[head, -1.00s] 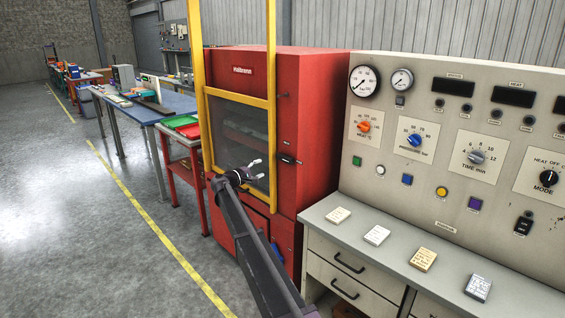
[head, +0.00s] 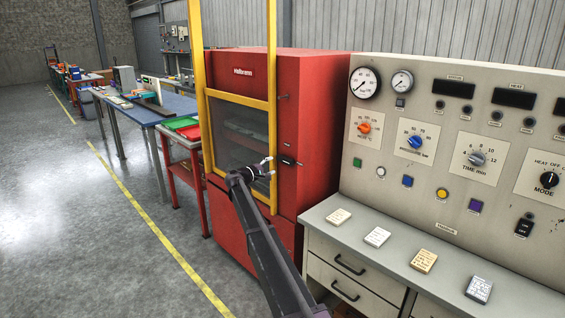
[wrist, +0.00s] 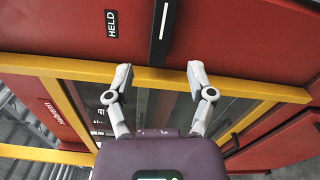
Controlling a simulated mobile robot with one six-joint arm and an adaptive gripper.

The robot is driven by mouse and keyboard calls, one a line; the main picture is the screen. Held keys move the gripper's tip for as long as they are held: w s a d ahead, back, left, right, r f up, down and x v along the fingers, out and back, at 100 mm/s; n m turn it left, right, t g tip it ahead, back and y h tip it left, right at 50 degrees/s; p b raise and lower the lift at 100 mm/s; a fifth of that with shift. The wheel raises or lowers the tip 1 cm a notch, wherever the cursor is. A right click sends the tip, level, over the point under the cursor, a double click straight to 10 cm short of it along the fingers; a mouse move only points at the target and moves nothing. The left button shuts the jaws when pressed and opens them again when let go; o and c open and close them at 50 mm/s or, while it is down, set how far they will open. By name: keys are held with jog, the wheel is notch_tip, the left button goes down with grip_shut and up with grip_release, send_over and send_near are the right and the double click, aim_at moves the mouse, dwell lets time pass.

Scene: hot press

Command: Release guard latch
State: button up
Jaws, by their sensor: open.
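The guard latch (head: 288,160) is a small black handle on the red press front, just right of the yellow guard frame (head: 273,110). In the wrist view the latch (wrist: 162,35) is a black bar with a white stripe, pointing down at the yellow bar (wrist: 250,87).
The red press (head: 315,120) stands behind the yellow guard with its mesh window. A grey control panel (head: 450,150) and bench with several small cards (head: 377,236) are at right. A red stand with green and red trays (head: 183,123) is left. The floor at left is clear.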

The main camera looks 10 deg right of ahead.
aim_at(283, 160)
jog(key=x, duration=0.7)
jog(key=shift+w+d, duration=0.25)
jog(key=shift+c, duration=0.2)
